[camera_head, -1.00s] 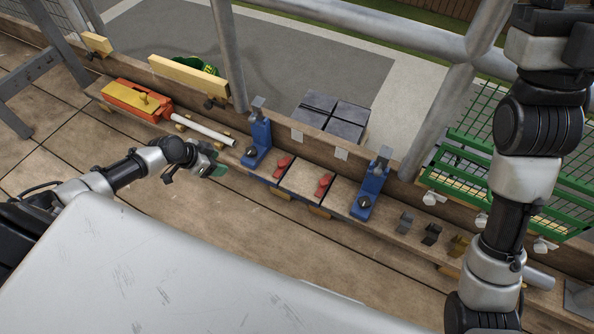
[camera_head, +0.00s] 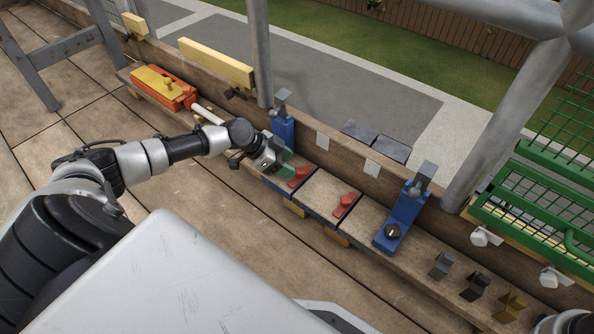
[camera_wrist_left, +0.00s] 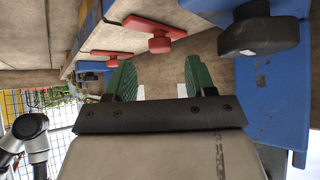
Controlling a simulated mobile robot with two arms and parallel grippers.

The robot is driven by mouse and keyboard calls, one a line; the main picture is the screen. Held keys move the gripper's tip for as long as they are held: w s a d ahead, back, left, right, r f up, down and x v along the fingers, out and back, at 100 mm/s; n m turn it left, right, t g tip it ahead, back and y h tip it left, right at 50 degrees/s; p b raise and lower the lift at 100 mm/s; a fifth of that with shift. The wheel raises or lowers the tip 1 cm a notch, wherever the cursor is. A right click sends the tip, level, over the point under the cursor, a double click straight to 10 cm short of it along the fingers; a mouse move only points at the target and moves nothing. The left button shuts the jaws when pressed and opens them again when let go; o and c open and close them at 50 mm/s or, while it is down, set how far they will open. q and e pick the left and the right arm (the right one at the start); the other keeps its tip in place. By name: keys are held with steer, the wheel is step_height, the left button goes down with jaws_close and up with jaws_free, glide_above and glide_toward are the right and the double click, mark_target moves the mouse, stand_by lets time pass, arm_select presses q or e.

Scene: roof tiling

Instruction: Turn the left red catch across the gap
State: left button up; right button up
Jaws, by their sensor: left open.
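The left red catch (camera_head: 301,175) lies on the plank just right of the left blue clamp (camera_head: 283,127). In the left wrist view the nearer red catch (camera_wrist_left: 158,36), with its round knob, is above and beyond my fingers. The right red catch (camera_head: 345,204) lies further right; the wrist view also shows a smaller, farther catch (camera_wrist_left: 112,55). My left gripper (camera_head: 286,170), with green fingers, is open and empty close beside the left red catch. In the wrist view its fingers (camera_wrist_left: 160,80) stand apart, below the catch's knob.
A right blue clamp (camera_head: 402,214) with a black knob stands along the plank. An orange box (camera_head: 165,88) with a white tube is at the left. Small metal clips (camera_head: 473,289) lie at the right. The floor in front is clear.

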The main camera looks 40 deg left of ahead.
mark_target(300, 170)
arm_select(q)
steer(key=b+x, duration=0.1)
steer(key=x, duration=0.3)
steer(key=shift+b, duration=0.35)
